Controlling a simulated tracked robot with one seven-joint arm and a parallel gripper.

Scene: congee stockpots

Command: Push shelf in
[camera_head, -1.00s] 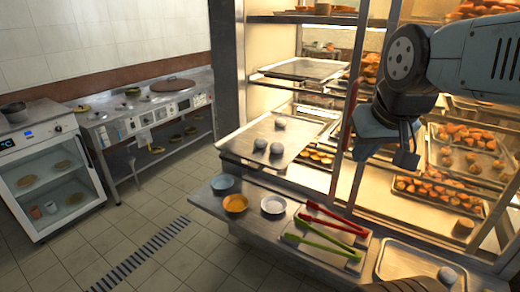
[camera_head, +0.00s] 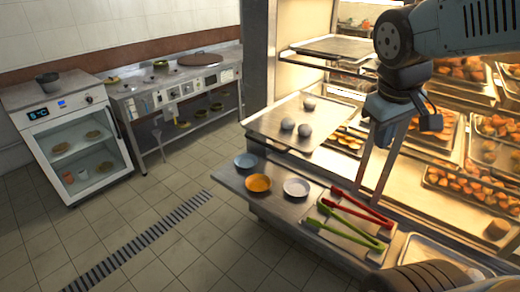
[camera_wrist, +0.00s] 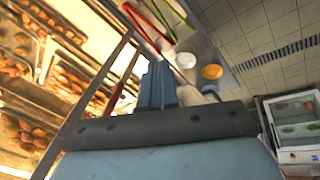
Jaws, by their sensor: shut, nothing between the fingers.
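The pulled-out metal shelf (camera_head: 268,122) juts from the lit cabinet toward the left in the head view. Several grey balls (camera_head: 305,130) sit on it. A higher metal shelf (camera_head: 335,47) also shows behind it. My gripper (camera_head: 382,122) hangs to the right of the pulled-out shelf, in front of the cabinet, pointing down. It looks apart from the shelf. In the wrist view my gripper (camera_wrist: 157,75) is shut and empty. I cannot make out the pulled-out shelf clearly in that view.
A lower counter (camera_head: 235,182) holds a blue bowl (camera_head: 246,160), an orange bowl (camera_head: 258,183), a white bowl (camera_head: 296,187), red tongs (camera_head: 362,207) and green tongs (camera_head: 350,228). Pastry trays fill the cabinet at right. The tiled floor (camera_head: 165,225) at left is clear.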

